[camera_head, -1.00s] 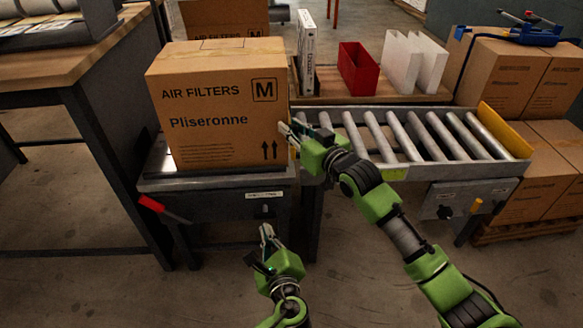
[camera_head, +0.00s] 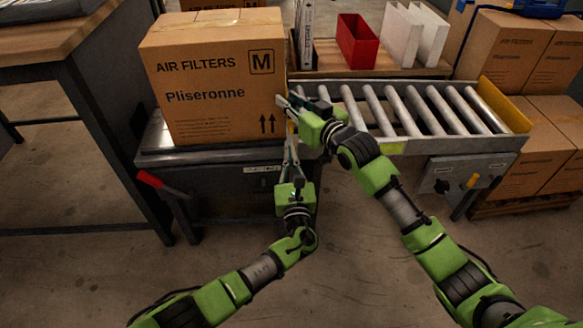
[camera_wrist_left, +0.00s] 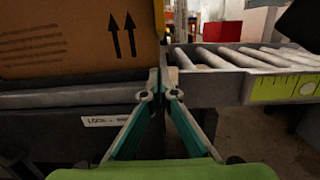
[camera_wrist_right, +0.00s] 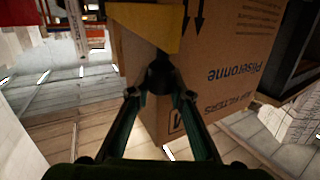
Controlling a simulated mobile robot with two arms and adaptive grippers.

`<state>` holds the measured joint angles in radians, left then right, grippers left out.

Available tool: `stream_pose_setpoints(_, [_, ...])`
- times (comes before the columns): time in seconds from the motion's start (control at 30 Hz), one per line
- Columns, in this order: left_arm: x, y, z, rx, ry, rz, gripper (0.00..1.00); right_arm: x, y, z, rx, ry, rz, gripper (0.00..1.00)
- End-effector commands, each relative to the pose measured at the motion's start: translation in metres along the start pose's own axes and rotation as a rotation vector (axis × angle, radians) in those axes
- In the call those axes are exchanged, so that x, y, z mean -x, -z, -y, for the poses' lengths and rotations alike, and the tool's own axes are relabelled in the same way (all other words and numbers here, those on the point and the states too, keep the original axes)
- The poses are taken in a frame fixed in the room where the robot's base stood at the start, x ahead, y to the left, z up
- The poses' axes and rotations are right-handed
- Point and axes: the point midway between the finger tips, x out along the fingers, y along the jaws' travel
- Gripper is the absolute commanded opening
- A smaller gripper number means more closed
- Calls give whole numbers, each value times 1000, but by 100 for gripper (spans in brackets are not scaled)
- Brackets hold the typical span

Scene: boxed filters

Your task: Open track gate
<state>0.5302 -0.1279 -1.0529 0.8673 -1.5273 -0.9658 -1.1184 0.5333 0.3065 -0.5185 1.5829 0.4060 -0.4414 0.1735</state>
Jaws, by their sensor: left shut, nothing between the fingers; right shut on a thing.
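The track gate shows in the right wrist view as a yellow plate (camera_wrist_right: 145,28) with a dark round knob (camera_wrist_right: 160,76) below it. My right gripper (camera_head: 284,106) is shut on the knob, beside the box's right edge; its fingers also show in the right wrist view (camera_wrist_right: 162,96). The gate is mostly hidden behind this gripper in the head view. My left gripper (camera_head: 290,142) is shut and empty, just below the right one. In the left wrist view, its fingertips (camera_wrist_left: 160,93) are at the gap between the box platform (camera_wrist_left: 60,100) and the roller track (camera_wrist_left: 235,85).
An air filters box (camera_head: 215,85) stands on the platform, left of the grippers. The roller track (camera_head: 410,110) runs right to a yellow end stop (camera_head: 503,106). A red-handled lever (camera_head: 150,179) sticks out at the platform's left front. A red bin (camera_head: 357,42) stands behind the track.

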Motion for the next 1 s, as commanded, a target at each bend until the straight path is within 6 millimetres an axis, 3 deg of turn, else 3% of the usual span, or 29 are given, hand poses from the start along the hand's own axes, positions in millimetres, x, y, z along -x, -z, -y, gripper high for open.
stream_pose_setpoints(0.07, [-10, -3, 0, 1, 0, 1, 0, 0, 0, 0, 0, -1, 0, 0])
stream_pose_setpoints(0.4, [-16, -35, -1, 3, -1, -1, 0, 0, 0, 0, 0, -1, 1, 0])
stream_pose_setpoints(0.83, [-16, -39, -1, 1, -1, -1, 0, 0, -1, 0, 0, -1, 2, 0])
stream_pose_setpoints(1.0, [-20, -58, 0, 5, -2, 2, 0, 0, -1, -1, 1, -1, 2, 0])
